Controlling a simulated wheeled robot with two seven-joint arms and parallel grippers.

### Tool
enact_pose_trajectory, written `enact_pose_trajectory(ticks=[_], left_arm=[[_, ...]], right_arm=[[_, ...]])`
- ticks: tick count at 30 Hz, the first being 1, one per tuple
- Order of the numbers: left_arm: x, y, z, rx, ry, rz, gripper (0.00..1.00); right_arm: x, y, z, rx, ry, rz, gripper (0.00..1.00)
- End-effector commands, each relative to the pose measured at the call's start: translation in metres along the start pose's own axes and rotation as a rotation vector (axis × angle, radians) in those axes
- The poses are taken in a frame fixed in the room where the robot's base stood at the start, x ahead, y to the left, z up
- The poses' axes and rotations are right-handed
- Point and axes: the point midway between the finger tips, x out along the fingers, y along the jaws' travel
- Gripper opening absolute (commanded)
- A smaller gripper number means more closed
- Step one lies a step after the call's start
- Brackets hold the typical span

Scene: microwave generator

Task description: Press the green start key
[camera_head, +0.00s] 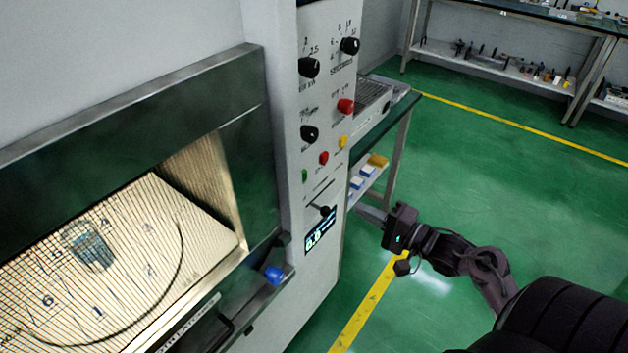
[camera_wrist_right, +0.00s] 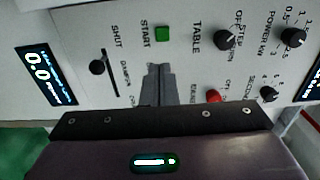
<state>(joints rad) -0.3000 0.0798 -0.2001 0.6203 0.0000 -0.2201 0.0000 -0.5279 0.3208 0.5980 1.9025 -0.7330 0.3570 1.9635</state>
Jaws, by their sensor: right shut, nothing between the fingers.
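The green start key (camera_head: 304,176) is a small key on the light front panel of the microwave generator (camera_head: 322,110), left of a red button. In the right wrist view it is a green square (camera_wrist_right: 162,34) beside the word START. My right gripper (camera_head: 360,211) is to the right of the panel in the head view, its fingers pointing towards it. In the wrist view its fingers (camera_wrist_right: 156,70) are shut and empty, with the tips just below the green key in the picture. A gap to the key seems to remain, but its depth is hard to tell. My left gripper is out of view.
The panel also carries black knobs (camera_head: 309,67), a red knob (camera_head: 346,106), a red button (camera_head: 323,158), a yellow button (camera_head: 343,142), a damper lever (camera_head: 324,210) and a lit display (camera_head: 320,232). The oven door with blue-tipped handle (camera_head: 274,273) is left. Green floor is open right.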

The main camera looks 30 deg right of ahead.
Motion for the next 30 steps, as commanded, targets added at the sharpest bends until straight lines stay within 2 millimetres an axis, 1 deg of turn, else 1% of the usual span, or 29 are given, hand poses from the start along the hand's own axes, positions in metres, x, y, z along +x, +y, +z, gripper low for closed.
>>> enact_pose_trajectory(ticks=[1, 3, 11, 15, 17, 20, 24, 30], left_arm=[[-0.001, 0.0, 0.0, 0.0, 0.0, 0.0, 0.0], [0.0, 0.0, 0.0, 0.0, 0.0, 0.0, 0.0], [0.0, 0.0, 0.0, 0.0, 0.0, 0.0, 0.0], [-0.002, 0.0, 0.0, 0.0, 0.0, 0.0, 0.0], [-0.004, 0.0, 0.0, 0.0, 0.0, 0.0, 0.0], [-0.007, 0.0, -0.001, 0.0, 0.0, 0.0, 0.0], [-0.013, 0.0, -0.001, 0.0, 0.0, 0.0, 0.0], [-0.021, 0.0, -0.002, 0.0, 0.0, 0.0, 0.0]], right_arm=[[0.0, -0.004, 0.001, 0.005, -0.006, -0.005, 0.0], [0.0, -0.006, 0.002, 0.01, -0.009, -0.007, 0.0], [0.0, -0.005, 0.001, 0.009, -0.008, -0.006, 0.0], [0.008, -0.006, 0.001, 0.009, -0.008, -0.007, 0.0], [0.016, -0.006, 0.001, 0.009, -0.008, -0.007, 0.0], [0.034, -0.008, 0.001, 0.007, -0.008, -0.009, 0.0], [0.066, -0.009, 0.001, 0.009, -0.008, -0.009, 0.0], [0.106, -0.009, 0.002, 0.009, -0.008, -0.008, 0.0]])
